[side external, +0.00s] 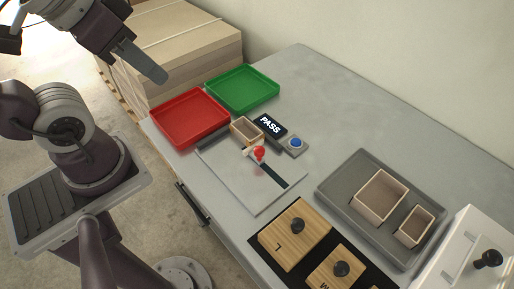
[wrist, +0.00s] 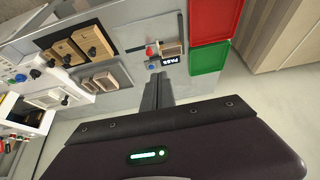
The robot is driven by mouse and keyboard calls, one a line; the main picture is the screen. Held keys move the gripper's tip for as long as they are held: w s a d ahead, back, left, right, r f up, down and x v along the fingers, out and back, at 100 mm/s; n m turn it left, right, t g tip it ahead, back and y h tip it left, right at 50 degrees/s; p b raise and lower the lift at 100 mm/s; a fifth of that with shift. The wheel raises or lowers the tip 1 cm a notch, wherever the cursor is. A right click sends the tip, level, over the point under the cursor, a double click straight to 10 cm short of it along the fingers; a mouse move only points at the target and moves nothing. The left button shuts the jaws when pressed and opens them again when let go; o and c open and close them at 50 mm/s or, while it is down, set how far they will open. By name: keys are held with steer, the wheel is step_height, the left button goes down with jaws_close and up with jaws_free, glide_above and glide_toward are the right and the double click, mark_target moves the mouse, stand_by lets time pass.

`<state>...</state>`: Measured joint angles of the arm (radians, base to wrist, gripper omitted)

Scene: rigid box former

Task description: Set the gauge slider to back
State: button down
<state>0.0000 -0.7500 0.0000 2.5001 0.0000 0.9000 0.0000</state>
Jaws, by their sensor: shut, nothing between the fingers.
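The gauge is a light grey plate (side external: 245,185) with a dark slot (side external: 271,174) on the table. Its slider has a red knob (side external: 259,153) and stands at the slot's upper-left end, beside a small open box (side external: 243,131). The red knob also shows in the wrist view (wrist: 149,51), with the small box (wrist: 173,47) next to it. My gripper (side external: 156,74) is shut and empty, raised in the air to the upper left of the gauge, apart from it. Its fingers (wrist: 158,88) show together in the wrist view.
A display reading PASS (side external: 270,124) and a blue button (side external: 295,143) stand beside the gauge. A red tray (side external: 190,135) and green tray (side external: 240,105) lie behind. A grey tray (side external: 335,192) holds two open boxes. Knobbed wooden blocks (side external: 290,240) are in front. The table's back right is clear.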

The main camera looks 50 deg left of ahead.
steer(key=c, duration=1.9)
jaws_free()
steer(key=o, duration=0.7)
steer(key=w+f, duration=0.1)
steer(key=w, duration=0.1)
steer(key=w+d+f+g, duration=0.1)
steer(key=w, duration=0.2)
steer(key=w+f+n+g, duration=0.1)
steer(key=w, duration=0.2)
steer(key=shift+d, duration=0.15)
steer(key=shift+o, duration=0.2)
steer(key=n+g, duration=0.2)
steer(key=g, duration=0.1)
glide_above(259, 149)
step_height(259, 149, down, 17)
steer(key=shift+f, duration=0.1)
steer(key=shift+g, duration=0.3)
step_height(259, 149, down, 7)
steer(key=shift+f, duration=0.4)
